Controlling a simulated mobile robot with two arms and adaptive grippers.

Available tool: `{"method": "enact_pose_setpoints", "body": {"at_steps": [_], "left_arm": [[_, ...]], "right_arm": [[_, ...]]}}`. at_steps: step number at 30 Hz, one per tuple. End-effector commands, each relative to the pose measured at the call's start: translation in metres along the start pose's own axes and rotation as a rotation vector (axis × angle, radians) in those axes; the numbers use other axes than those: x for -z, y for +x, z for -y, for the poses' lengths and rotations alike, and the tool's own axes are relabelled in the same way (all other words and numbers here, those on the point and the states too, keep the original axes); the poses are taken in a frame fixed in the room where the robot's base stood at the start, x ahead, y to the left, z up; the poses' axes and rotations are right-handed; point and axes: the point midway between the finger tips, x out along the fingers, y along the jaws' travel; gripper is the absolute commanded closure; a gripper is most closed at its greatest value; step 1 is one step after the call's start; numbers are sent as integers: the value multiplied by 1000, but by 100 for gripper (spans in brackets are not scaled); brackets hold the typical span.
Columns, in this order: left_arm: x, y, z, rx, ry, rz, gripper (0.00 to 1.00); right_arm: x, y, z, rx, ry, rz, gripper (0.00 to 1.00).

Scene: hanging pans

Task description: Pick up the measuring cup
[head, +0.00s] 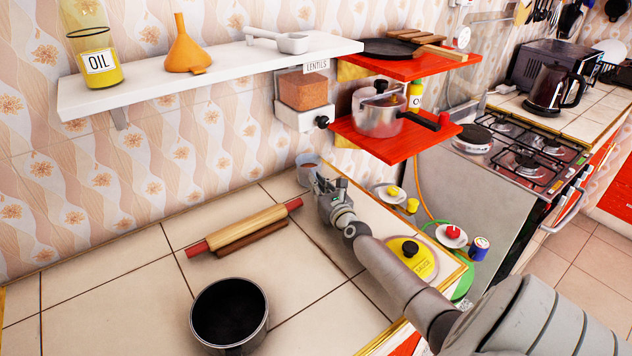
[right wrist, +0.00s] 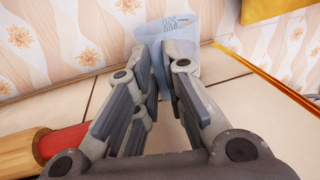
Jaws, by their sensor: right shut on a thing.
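The measuring cup (head: 307,166) is a clear, bluish cup with dark printed marks. It stands at the back of the tiled counter, near the wall and below the lentils dispenser. My right gripper (head: 322,184) reaches it from the front and is shut on its near side. In the right wrist view the cup (right wrist: 168,32) shows between and beyond the two fingertips (right wrist: 166,62), which partly hide it. Whether its base touches the counter cannot be told. My left gripper is not in view.
A rolling pin (head: 245,227) lies left of my right gripper, and a dark pot (head: 230,312) stands in front. The red shelf (head: 395,143) with a steel pot (head: 377,112) hangs above right. A white shelf (head: 215,75) hangs above left.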

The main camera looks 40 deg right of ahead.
Motion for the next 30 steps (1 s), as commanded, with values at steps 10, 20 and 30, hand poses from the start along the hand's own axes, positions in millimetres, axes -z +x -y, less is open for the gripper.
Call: {"method": "enact_pose_setpoints", "body": {"at_steps": [10, 20, 30], "left_arm": [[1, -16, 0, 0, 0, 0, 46], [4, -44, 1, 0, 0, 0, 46], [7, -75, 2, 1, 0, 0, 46]], "right_arm": [[-23, 0, 0, 1, 3, 4, 100], [-54, -14, 9, 1, 1, 3, 100], [-91, -40, 25, 2, 2, 3, 100]]}}
